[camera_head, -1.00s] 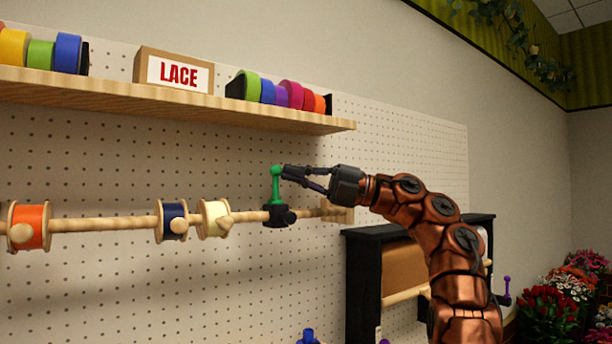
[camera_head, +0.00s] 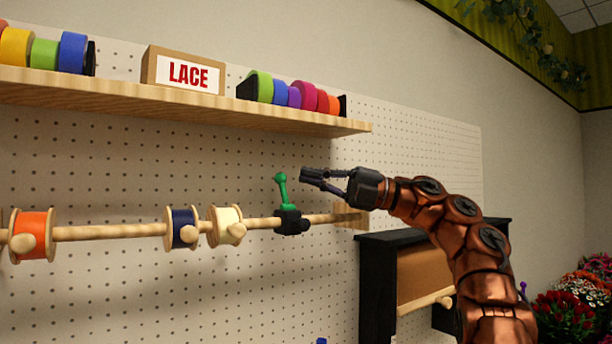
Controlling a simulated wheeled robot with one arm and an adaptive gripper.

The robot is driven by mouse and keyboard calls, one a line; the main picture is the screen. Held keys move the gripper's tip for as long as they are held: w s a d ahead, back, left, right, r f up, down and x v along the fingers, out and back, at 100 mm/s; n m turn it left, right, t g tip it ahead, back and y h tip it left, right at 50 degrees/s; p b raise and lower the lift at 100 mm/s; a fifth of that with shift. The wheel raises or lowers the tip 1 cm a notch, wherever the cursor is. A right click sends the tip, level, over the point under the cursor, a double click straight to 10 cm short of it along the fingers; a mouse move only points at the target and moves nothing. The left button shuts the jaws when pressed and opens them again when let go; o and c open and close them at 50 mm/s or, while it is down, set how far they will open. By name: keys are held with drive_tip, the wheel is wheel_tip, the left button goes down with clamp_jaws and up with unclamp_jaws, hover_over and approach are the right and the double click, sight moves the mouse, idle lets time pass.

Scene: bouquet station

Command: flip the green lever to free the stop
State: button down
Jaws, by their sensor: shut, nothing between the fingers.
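The green lever (camera_head: 282,190) stands up from the black stop (camera_head: 291,221), tilted slightly to the left at its top. The stop sits on the wooden rod (camera_head: 110,232) near its right end. My gripper (camera_head: 302,177) is shut and empty, just right of the lever's upper part. A small gap shows between the fingertips and the lever in the picture.
Orange (camera_head: 32,234), navy (camera_head: 181,228) and cream (camera_head: 226,225) spools hang on the rod left of the stop. A wooden shelf (camera_head: 180,108) with ribbon rolls and a LACE box (camera_head: 184,72) runs above. A black-framed rack (camera_head: 376,285) stands below right. Pegboard lies behind.

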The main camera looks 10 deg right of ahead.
drive_tip(key=r+p+v, duration=0.1)
drive_tip(key=p+v, duration=0.1)
drive_tip(key=v, duration=0.4)
drive_tip(key=r+p+v, duration=0.1)
drive_tip(key=p+v, duration=0.1)
drive_tip(key=v, duration=0.4)
drive_tip(key=shift+s+d+r, duration=0.2)
drive_tip(key=shift+s+r, duration=0.1)
drive_tip(key=shift+r, duration=0.3)
drive_tip(key=shift+a, duration=0.1)
